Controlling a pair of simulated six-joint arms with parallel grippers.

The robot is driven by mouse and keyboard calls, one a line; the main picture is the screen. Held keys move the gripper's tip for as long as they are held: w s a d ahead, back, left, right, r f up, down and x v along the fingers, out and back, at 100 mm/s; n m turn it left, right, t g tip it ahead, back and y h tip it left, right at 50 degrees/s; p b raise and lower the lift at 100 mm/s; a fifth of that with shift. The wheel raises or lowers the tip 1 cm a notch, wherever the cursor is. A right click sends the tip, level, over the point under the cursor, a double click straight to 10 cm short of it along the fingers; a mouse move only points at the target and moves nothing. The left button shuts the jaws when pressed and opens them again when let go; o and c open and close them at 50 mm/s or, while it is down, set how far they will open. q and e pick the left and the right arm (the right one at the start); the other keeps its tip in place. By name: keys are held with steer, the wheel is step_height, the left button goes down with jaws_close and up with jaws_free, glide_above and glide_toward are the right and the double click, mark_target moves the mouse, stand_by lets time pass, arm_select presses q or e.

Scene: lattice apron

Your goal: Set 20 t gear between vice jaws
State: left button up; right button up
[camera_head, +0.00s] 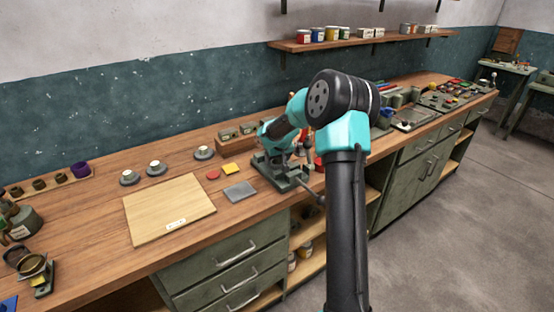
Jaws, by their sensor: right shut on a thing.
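The vice (284,179) is a grey-green metal block with a handle at its front right, on the wooden bench by the front edge. My right gripper (279,148) is just above the vice, mostly hidden behind my own teal and black arm links. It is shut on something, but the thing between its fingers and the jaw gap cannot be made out. No 20 t gear can be told for sure. Several grey round pieces with pale tops stand left of the vice, one of them a grey disc (204,153). My left gripper is not in view.
A pale board (169,210) lies on the bench at left. Trays with parts (408,118) fill the right end. Bare bench shows around the board.

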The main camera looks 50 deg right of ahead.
steer(key=shift+f, duration=0.25)
steer(key=o, duration=1.2)
steer(key=shift+r, duration=0.1)
steer(key=v, duration=1.2)
steer(key=shift+a, duration=0.1)
